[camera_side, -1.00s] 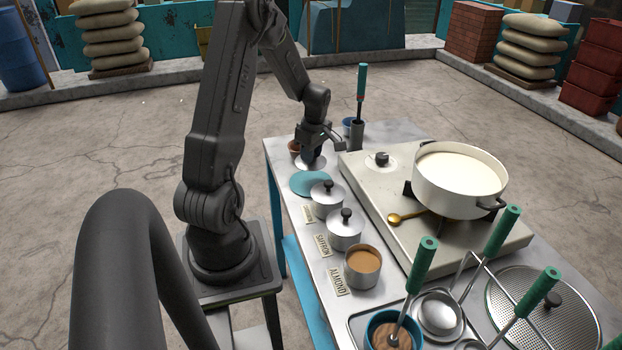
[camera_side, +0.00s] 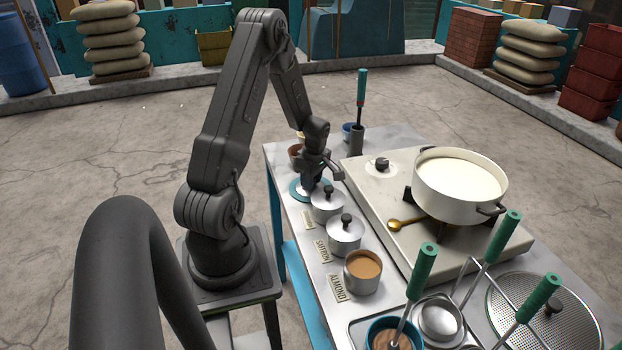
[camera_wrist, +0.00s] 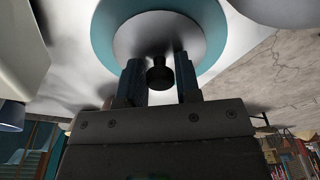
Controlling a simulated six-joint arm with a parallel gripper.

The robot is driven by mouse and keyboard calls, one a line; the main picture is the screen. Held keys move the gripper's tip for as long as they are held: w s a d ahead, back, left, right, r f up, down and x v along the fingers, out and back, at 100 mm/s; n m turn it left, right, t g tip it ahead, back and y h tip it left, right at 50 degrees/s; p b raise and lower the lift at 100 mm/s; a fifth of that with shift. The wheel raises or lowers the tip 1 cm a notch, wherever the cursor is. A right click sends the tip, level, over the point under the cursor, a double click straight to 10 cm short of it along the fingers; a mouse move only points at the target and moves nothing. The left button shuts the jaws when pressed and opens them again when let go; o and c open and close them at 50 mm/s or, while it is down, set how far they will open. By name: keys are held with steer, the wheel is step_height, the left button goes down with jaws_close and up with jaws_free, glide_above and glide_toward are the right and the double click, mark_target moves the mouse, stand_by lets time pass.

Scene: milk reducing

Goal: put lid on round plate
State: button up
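The round teal plate (camera_side: 294,193) is on the table beside the row of pots, partly hidden by my gripper. It also shows in the wrist view (camera_wrist: 104,36). The metal lid (camera_wrist: 130,38) lies on the plate, with a teal rim showing around it. Its black knob (camera_wrist: 159,77) is between my fingers, with a visible gap on each side. My gripper (camera_wrist: 160,78) is open around the knob and low over the lid. In the side view my gripper (camera_side: 311,183) partly hides the lid.
Two lidded pots, the nearer one labelled saffron (camera_side: 345,234), stand just in front of the plate. An open almond pot (camera_side: 362,271) follows. A stove (camera_side: 372,195) with a white milk pot (camera_side: 455,190) is to the right. A ladle holder (camera_side: 356,137) stands behind.

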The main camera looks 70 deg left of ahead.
mark_target(315, 187)
steer(key=o, duration=0.3)
step_height(315, 187, up, 12)
steer(key=d, duration=0.1)
steer(key=w+d+r+m+t, duration=0.1)
steer(key=w+d+r+m, duration=0.35)
steer(key=d+r, duration=0.2)
steer(key=s+d+r+m+t, duration=0.1)
steer(key=s+d+r+m, duration=0.2)
steer(key=d+m, duration=0.3)
steer(key=s+d+r+m+t, duration=0.2)
steer(key=d+m, duration=0.5)
steer(key=d, duration=0.5)
steer(key=s+d+r+m+t+h, duration=0.1)
steer(key=s+d+r+m+t, duration=0.1)
steer(key=s+d+r+m, duration=0.3)
steer(key=shift+s+d+m, duration=0.2)
steer(key=shift+d+m, duration=0.45)
steer(key=shift+d, duration=0.35)
steer(key=shift+s+d+m, duration=0.15)
steer(key=shift+d+m, duration=0.45)
steer(key=shift+d, duration=0.35)
